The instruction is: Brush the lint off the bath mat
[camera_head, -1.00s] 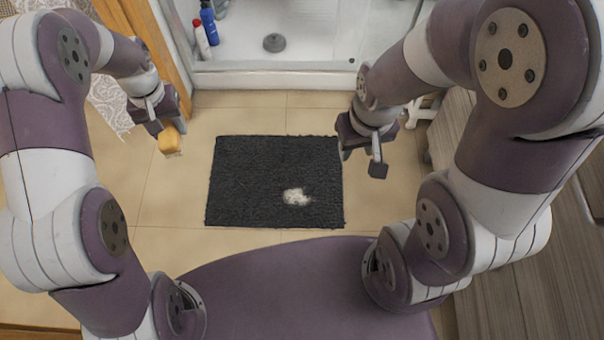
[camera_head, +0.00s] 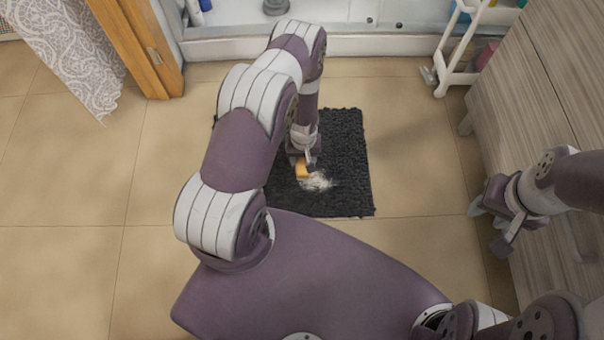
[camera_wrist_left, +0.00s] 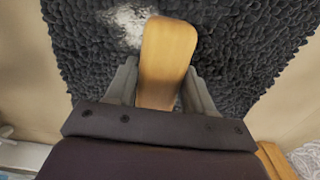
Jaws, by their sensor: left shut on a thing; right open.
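The dark grey bath mat (camera_head: 345,135) lies on the tiled floor, its left part hidden behind my left arm. A whitish patch of lint (camera_head: 318,182) lies on it. My left gripper (camera_head: 303,166) is over the mat, shut on a wooden brush handle (camera_head: 301,170), just left of the lint. In the left wrist view the handle (camera_wrist_left: 166,60) stands between the fingers, with the lint (camera_wrist_left: 128,28) beside its far end; the bristles are hidden, and I cannot tell whether they touch the mat. My right gripper (camera_head: 492,222) is open and empty, right of the mat.
A grey wooden cabinet (camera_head: 530,100) stands on the right, close to my right arm. A white rack (camera_head: 447,50) is at the back right. The shower tray edge (camera_head: 380,45) runs along the back. A curtain (camera_head: 70,50) and wooden door frame (camera_head: 140,45) are at the left. Floor left of the mat is clear.

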